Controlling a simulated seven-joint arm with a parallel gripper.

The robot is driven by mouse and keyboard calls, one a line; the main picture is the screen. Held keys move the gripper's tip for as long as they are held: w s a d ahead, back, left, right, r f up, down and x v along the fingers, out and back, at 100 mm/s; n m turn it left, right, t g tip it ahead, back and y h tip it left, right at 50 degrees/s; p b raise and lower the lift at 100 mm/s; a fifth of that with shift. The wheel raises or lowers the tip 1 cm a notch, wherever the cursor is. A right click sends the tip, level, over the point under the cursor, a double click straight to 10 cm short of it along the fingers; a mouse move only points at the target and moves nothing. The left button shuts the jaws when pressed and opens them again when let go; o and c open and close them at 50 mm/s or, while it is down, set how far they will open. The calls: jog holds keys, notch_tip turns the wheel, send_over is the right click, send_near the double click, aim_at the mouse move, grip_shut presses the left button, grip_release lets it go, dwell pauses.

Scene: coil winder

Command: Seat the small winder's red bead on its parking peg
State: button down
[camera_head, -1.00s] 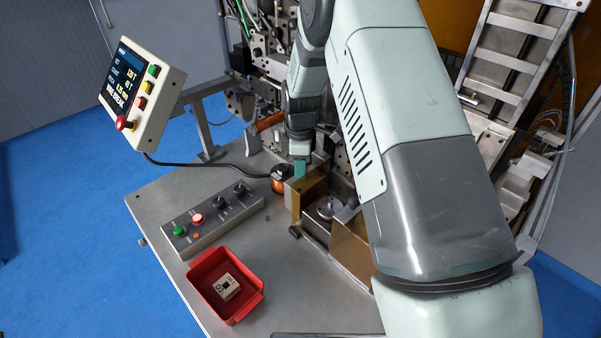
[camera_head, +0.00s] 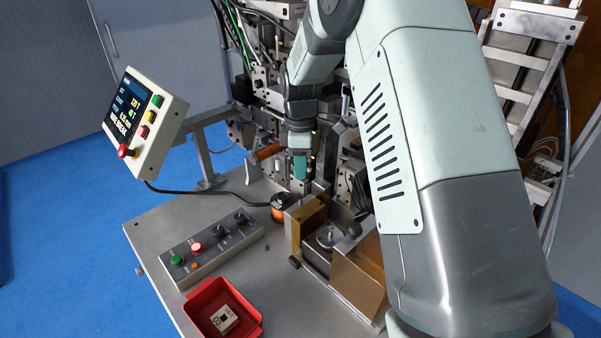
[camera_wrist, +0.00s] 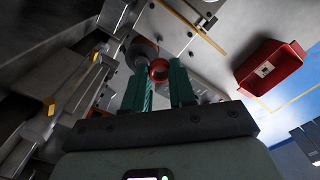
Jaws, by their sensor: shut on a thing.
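My gripper (camera_head: 300,178) points down in front of the machine at the back of the bench, behind the brass-coloured block (camera_head: 310,212). In the wrist view, its two teal fingers (camera_wrist: 168,76) are shut on a small red ring-shaped bead (camera_wrist: 158,70) at their tips. The bead is hidden in the head view. I cannot make out the parking peg for certain in either view. A round metal hub (camera_head: 327,236) stands in the fixture just right of the brass-coloured block.
A copper wire spool (camera_head: 283,207) stands left of the block. A button panel (camera_head: 205,243), a red tray (camera_head: 205,300) with a small pale part, and a tilted display (camera_head: 135,113) lie left. Dense machine parts surround the gripper.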

jog(key=n, duration=0.9)
send_over(267, 245)
notch_tip(267, 245, down, 13)
jog(key=shift+f, duration=0.2)
jog(key=shift+s+f, duration=0.1)
jog(key=shift+f, duration=2.4)
jog(key=shift+f, duration=0.3)
jog(key=shift+f, duration=0.75)
jog(key=c, duration=0.8)
grip_release()
jog(key=shift+c, duration=0.2)
notch_tip(267, 245, up, 11)
